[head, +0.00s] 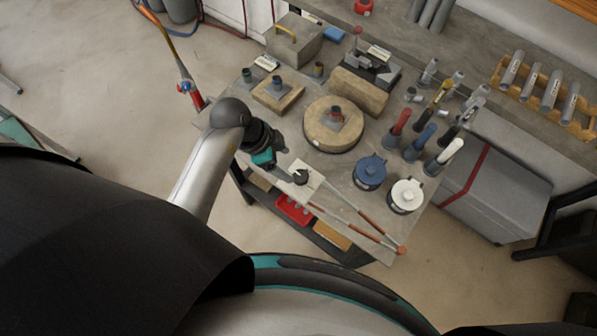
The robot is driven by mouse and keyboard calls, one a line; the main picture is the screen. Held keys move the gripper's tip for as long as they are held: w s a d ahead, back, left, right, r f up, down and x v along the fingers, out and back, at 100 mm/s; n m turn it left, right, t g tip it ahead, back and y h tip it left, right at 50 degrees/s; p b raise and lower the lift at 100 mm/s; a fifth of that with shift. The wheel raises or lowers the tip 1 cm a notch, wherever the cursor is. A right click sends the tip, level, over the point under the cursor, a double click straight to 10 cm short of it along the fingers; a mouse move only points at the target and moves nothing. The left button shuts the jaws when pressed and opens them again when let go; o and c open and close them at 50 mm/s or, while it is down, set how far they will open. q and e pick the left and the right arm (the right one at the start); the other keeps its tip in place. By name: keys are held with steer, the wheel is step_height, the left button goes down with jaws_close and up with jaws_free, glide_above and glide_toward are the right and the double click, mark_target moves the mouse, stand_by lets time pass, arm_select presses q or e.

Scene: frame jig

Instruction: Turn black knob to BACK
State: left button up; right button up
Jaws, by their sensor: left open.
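The black knob (301,177) sits on a small pale plate (313,187) near the front edge of the workbench. Which way the knob points and any markings on the plate are too small to read. My left gripper (286,171) reaches in from the left, just left of the knob. It is open, and its fingertips are small and partly hidden by the wrist, so I cannot tell whether they touch the knob. My right gripper is not in view.
Two orange-and-grey rods (366,216) lie right of the plate. A blue pot (369,172) and a white pot (406,196) stand further right. A round wooden block (321,132) lies behind the knob. Several upright colored handles stand at the right.

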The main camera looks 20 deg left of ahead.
mark_target(301, 176)
arm_select(q)
steer(key=b+x, duration=0.1)
steer(key=x, duration=0.7)
steer(key=shift+w+d+f+b, duration=0.1)
steer(key=shift+d+f+b, duration=0.1)
steer(key=shift+f+b, duration=0.15)
steer(key=shift+c, duration=0.3)
jaws_close()
